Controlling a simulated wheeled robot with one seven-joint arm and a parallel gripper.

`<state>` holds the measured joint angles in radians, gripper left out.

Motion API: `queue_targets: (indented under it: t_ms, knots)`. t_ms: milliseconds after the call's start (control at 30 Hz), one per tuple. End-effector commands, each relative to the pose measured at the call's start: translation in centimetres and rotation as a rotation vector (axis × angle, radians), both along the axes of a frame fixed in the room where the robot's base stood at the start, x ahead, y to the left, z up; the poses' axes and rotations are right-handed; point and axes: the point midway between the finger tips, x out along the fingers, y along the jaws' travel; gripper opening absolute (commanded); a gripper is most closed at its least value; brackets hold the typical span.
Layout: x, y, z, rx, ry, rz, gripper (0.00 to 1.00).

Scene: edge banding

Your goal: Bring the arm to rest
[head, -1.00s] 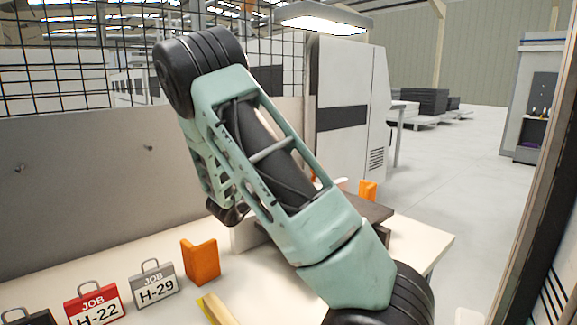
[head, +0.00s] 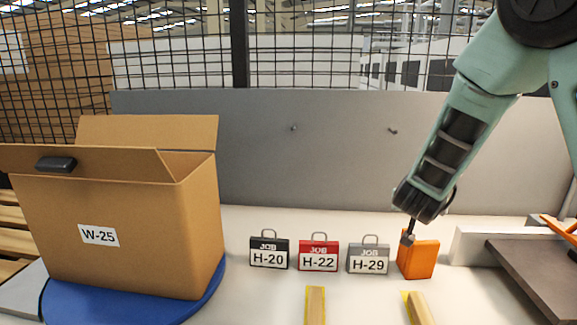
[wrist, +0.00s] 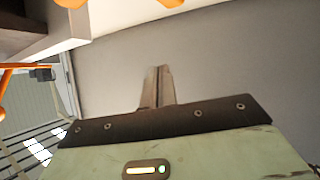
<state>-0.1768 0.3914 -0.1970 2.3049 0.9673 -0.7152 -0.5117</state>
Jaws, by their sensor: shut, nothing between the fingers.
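My gripper (head: 408,238) hangs at the end of my arm on the right of the head view, fingers pointing down. Its fingertips overlap the upper left of an orange angled block (head: 419,257) on the white table; I cannot tell whether they touch it. In the wrist view my gripper's fingers (wrist: 159,72) are together with nothing between them, against a plain grey surface.
Three job tags, black (head: 269,252), red (head: 319,254) and grey (head: 368,258), stand left of the orange block. An open carton (head: 150,240) marked W-25 sits on a blue disc (head: 205,300). A grey panel (head: 330,150) stands behind the table (head: 265,295).

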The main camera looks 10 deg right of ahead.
Motion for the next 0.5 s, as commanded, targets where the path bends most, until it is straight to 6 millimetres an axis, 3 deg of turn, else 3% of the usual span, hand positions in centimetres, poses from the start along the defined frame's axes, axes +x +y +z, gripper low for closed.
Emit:
queue_targets:
  t_ms: [33, 100, 267, 400, 500]
  knots:
    - [0.1, 3.8, -0.1, 0.074, 0.021, 0.102, 0.00]
    - [-0.3, 9.0, -0.5, 0.169, 0.067, 0.240, 0.00]
    - [-4.3, 19.8, -0.8, 0.336, 0.224, 0.538, 0.00]
    - [-11.1, 27.5, -0.8, 0.413, 0.426, 0.785, 0.00]
    - [-17.3, 31.0, -0.7, 0.411, 0.606, 0.939, 0.00]
